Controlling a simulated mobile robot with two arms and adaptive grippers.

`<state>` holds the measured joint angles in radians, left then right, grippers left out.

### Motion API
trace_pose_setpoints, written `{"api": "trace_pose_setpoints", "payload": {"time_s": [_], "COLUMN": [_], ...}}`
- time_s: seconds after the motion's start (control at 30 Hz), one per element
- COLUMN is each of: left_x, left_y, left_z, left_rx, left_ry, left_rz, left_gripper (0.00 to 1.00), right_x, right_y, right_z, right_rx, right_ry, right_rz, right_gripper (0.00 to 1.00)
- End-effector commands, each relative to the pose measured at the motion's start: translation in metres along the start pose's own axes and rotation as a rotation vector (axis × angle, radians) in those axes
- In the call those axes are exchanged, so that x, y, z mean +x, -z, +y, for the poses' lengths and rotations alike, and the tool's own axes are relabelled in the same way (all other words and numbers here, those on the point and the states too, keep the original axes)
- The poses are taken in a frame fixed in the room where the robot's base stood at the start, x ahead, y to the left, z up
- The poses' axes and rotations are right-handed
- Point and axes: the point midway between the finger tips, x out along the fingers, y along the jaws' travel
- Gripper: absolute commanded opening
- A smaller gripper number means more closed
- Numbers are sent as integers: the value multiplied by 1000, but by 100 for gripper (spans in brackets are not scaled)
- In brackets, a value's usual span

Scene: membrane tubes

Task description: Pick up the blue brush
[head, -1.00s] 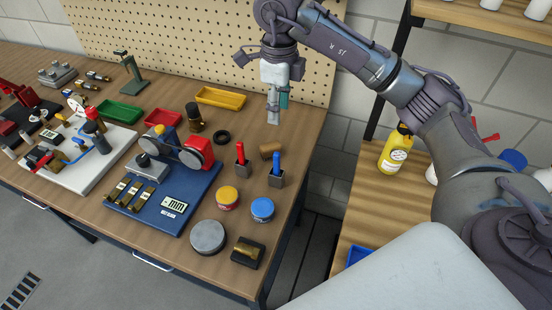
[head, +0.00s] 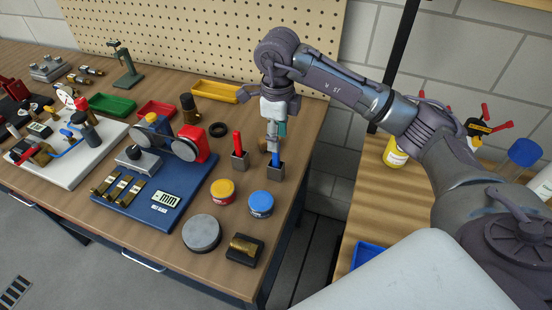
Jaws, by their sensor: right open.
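The blue brush (head: 276,159) stands upright in a small grey holder (head: 275,172) near the right side of the workbench; its upper end is hidden by my gripper. My right gripper (head: 273,145) points down directly over the brush, its fingers at the top of the blue handle. It is open; I cannot tell whether the fingers touch the handle. My left gripper is out of view.
A red brush (head: 238,145) stands in a matching holder (head: 240,161) close on the left. Yellow (head: 222,190) and blue (head: 260,204) lidded pots stand in front. A blue fixture board (head: 160,215) lies further left. The bench's right edge is close.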

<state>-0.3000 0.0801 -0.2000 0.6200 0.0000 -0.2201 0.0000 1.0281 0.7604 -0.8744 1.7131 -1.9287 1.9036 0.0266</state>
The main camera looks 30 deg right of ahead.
Motion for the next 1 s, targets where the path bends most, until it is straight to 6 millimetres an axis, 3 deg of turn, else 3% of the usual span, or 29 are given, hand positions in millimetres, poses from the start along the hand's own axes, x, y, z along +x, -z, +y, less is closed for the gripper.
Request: {"api": "trace_pose_setpoints", "payload": {"time_s": [0.37,0.6,0.9,1.0], "left_x": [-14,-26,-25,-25], "left_y": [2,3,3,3], "left_z": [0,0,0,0], "left_rx": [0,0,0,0], "left_ry": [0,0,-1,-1], "left_rz": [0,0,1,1], "left_gripper": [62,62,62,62], "right_x": [35,70,75,75], "right_y": [-1,-2,-3,-3], "right_z": [1,1,1,1], "right_rx": [1,1,0,0], "right_ry": [-3,-1,1,1], "right_rz": [3,3,0,0], "right_gripper": [46,46,46,29]}}
